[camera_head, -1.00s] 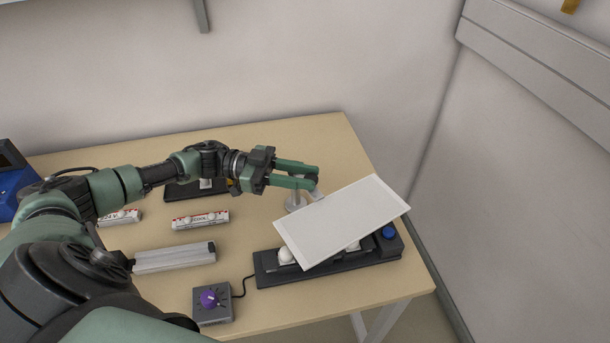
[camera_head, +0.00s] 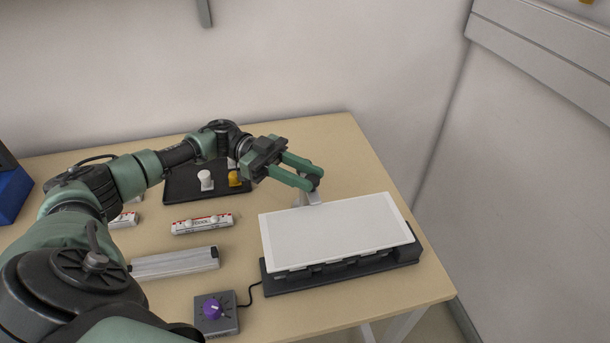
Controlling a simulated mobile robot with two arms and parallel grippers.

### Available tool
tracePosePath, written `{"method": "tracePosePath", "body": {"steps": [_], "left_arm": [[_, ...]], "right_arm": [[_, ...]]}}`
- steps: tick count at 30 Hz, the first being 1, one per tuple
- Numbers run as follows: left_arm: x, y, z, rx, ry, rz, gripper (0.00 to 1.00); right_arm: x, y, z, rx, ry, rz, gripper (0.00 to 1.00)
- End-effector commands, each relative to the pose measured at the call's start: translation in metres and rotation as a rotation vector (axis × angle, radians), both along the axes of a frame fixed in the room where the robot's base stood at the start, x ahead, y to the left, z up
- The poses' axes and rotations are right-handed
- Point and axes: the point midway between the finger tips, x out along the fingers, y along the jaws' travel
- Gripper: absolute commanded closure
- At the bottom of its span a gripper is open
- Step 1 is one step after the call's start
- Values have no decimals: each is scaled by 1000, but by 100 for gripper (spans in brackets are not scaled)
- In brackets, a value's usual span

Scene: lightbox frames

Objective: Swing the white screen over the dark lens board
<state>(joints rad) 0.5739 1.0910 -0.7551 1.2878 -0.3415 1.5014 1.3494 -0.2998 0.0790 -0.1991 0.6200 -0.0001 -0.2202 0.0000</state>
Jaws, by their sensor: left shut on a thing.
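The white screen (camera_head: 335,232) is a flat rectangular panel. It lies over the dark lens board (camera_head: 345,276), nearly in line with it, and hides most of its top. The board's front edge and right end show. My left gripper (camera_head: 314,182) is shut on the screen's grey handle (camera_head: 313,198) at the screen's back edge. My right gripper is not in view.
A grey box with a purple knob (camera_head: 212,308) is cabled to the board. To the left are a silver bar (camera_head: 175,263), a white-and-red carton (camera_head: 202,224) and a black tray (camera_head: 185,187) with a white and a yellow piece. The table's right back corner is clear.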

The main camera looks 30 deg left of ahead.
Motion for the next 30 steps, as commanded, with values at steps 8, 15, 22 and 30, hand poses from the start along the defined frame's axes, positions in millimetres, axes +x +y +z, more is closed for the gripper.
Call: {"method": "tracePosePath", "body": {"steps": [8, 15, 22, 30], "left_arm": [[0, 0, 1, -3, -1, -1, 50], [0, 0, 0, -2, 0, 0, 50], [0, 22, -3, 0, 0, 3, 50], [0, 66, -2, -2, -3, 2, 50]], "right_arm": [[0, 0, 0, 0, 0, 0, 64], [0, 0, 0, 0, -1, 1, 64], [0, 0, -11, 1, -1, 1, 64], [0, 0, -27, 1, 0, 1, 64]]}}
